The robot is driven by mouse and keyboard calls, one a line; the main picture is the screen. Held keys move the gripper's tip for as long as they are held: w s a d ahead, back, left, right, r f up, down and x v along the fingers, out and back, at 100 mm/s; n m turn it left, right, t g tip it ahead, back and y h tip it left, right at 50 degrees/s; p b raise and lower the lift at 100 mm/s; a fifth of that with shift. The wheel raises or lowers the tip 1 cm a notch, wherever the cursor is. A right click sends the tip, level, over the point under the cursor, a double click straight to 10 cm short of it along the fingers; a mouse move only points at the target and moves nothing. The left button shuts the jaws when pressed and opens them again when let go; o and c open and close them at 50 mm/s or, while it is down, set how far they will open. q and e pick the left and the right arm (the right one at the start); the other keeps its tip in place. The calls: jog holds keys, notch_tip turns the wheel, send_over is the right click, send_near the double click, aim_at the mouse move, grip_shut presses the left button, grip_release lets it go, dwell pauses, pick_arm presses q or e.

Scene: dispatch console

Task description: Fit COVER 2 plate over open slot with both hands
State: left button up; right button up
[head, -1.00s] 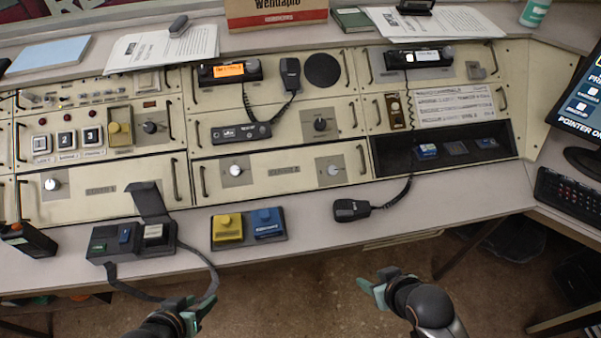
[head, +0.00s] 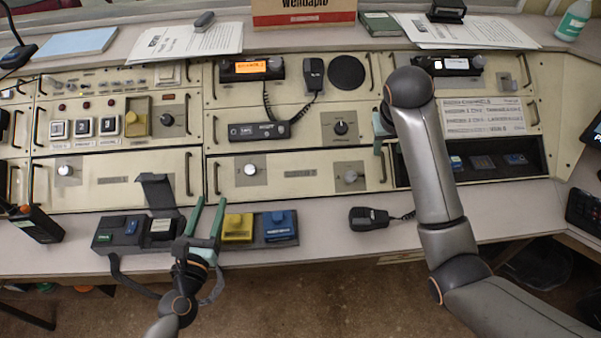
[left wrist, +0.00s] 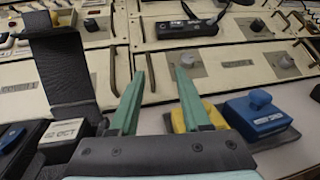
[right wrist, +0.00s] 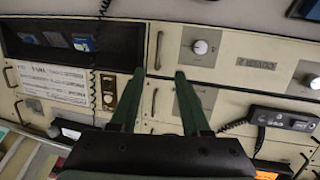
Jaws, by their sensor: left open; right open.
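The COVER 2 plate (head: 320,186) is a beige panel in the console's lower row, with a handle at each end and two knobs. It looks flush, with no gap visible around it. A dark open recess (head: 490,174) lies to its right. My left gripper (head: 209,203) is open and empty, just in front of the plate's left handle (left wrist: 154,72), which shows between its fingertips. My right gripper (head: 379,132) is open and empty in front of the console, near the plate's right end; the right handle (right wrist: 157,48) shows beyond its fingertips in the right wrist view.
A button box with a raised flap (head: 158,194) stands beside my left gripper. A yellow and blue button box (head: 281,226) and a handheld microphone (head: 367,218) lie on the desk in front of the plate.

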aim_at(216, 167)
pick_arm(q)
jog(key=n, duration=0.1)
jog(key=a+n+y, duration=0.1)
jog(key=shift+w+a+f+n, duration=0.15)
jog(key=shift+w+a+n, duration=0.05)
jog(key=shift+a+n, duration=0.1)
pick_arm(e)
jog(key=shift+w+r, duration=0.45)
jog(key=shift+r, duration=0.3)
pick_arm(q)
jog(key=shift+w, duration=0.1)
pick_arm(e)
jog(key=shift+f, duration=0.1)
pick_arm(q)
jog(key=w, duration=1.2)
jog(key=shift+w+d, duration=0.15)
jog(key=shift+d, duration=0.25)
pick_arm(e)
jog(key=x, duration=1.2)
jog(key=shift+d+f, duration=0.1)
jog(key=shift+f, duration=0.05)
pick_arm(q)
grip_shut()
pick_arm(e)
grip_shut()
pick_arm(q)
jog(key=shift+d, duration=0.15)
